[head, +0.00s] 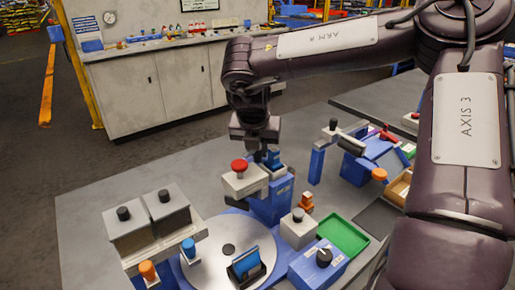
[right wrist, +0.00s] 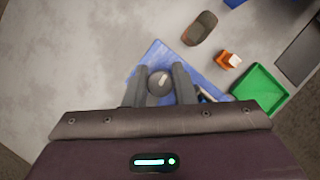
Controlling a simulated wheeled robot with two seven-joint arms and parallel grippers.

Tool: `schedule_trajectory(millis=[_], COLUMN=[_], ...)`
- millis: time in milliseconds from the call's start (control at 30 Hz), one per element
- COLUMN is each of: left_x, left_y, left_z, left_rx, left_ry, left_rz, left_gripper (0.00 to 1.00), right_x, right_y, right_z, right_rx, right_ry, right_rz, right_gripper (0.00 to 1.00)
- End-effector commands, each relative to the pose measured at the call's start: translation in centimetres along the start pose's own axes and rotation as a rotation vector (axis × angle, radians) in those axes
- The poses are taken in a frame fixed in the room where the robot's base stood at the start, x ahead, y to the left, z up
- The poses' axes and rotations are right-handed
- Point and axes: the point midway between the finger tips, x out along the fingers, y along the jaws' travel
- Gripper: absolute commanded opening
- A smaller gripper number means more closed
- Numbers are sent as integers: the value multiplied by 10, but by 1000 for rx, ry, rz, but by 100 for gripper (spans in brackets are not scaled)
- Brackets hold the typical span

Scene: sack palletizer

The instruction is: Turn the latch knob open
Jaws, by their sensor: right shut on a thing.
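My right gripper (head: 262,154) reaches down from above behind the white block with the red knob in the head view. In the right wrist view its two fingers (right wrist: 160,88) stand on either side of a round dark grey latch knob (right wrist: 159,82) and are shut on it. The knob has a pale mark on top and sits over a blue base (right wrist: 145,65). In the head view the blue housing (head: 272,205) stands below the gripper, and the gripped knob cannot be made out clearly there. My left gripper is not in view.
A white block with a red knob (head: 239,165) stands close in front of the gripper. A round grey turntable (head: 215,262), a green tray (head: 344,236), an orange piece (head: 306,201) and a blue box with a black knob (head: 318,266) are nearby.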

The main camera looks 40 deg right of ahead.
Motion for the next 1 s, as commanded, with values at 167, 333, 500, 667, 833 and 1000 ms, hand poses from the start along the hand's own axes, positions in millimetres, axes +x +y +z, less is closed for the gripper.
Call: schedule_trajectory(millis=[167, 333, 500, 667, 833, 1000], left_x=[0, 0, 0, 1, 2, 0], left_y=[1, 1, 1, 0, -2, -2], left_z=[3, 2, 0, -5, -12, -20], left_rx=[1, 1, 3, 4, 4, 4], left_ry=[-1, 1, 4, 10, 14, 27], left_rz=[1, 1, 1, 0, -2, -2], left_gripper=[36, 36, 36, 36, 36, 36], right_x=[1, 0, 0, -8, -37, -63], right_y=[0, 0, 0, 1, 1, 0], right_z=[-2, -1, -1, 0, 0, 0], right_rx=[-3, -2, -2, -2, -3, -2], right_ry=[5, 3, 2, -1, -2, 0], right_rz=[-1, 0, 0, 3, 3, 1], right_gripper=[29, 45, 45, 45, 45, 45])
